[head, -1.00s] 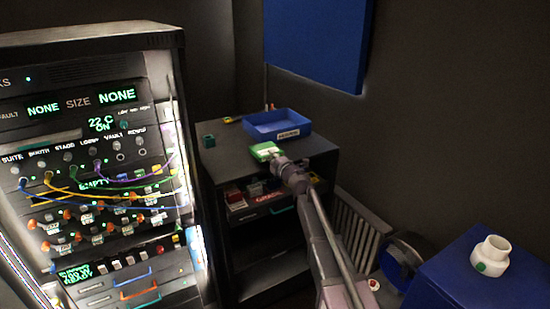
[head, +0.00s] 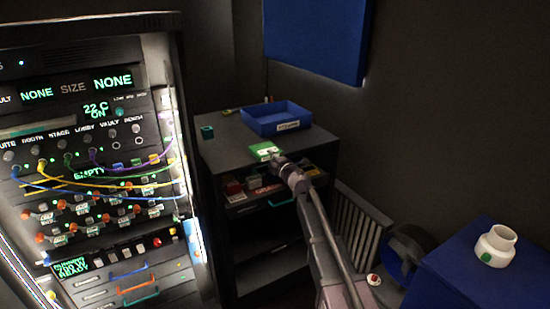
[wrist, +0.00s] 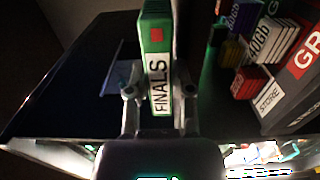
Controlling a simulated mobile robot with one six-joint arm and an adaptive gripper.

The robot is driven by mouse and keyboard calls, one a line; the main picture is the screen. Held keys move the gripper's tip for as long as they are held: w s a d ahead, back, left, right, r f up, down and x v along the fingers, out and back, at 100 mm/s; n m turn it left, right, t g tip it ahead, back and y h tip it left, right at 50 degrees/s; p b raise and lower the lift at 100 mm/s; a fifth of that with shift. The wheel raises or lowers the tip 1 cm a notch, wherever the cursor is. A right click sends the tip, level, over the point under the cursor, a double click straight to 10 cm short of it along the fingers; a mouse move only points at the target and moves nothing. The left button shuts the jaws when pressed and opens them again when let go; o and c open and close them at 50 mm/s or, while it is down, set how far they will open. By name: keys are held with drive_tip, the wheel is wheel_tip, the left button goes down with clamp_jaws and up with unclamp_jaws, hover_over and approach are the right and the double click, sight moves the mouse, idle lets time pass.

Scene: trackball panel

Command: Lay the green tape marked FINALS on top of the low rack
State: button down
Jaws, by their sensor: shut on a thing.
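The green tape with a white FINALS label (wrist: 157,62) is between the fingers of my gripper (wrist: 158,95) in the wrist view. My gripper is shut on it. In the head view the tape (head: 264,150) is at the front edge of the low rack's dark top (head: 228,147), with my gripper (head: 282,163) at its near side. I cannot tell whether the tape touches the top or is held just above it.
A blue tray (head: 275,118) stands at the back of the rack top, and a small green box (head: 207,132) at its left. Several tapes (wrist: 262,45) fill the shelf below. A tall lit panel (head: 90,150) stands left. A white jar (head: 496,246) is on a blue surface at right.

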drive_tip(key=shift+f+b, duration=0.55)
idle(0.4)
drive_tip(key=shift+c, duration=2.1)
unclamp_jaws()
drive_tip(key=shift+s, duration=0.15)
drive_tip(key=v, duration=1.2)
drive_tip(key=o, duration=0.4)
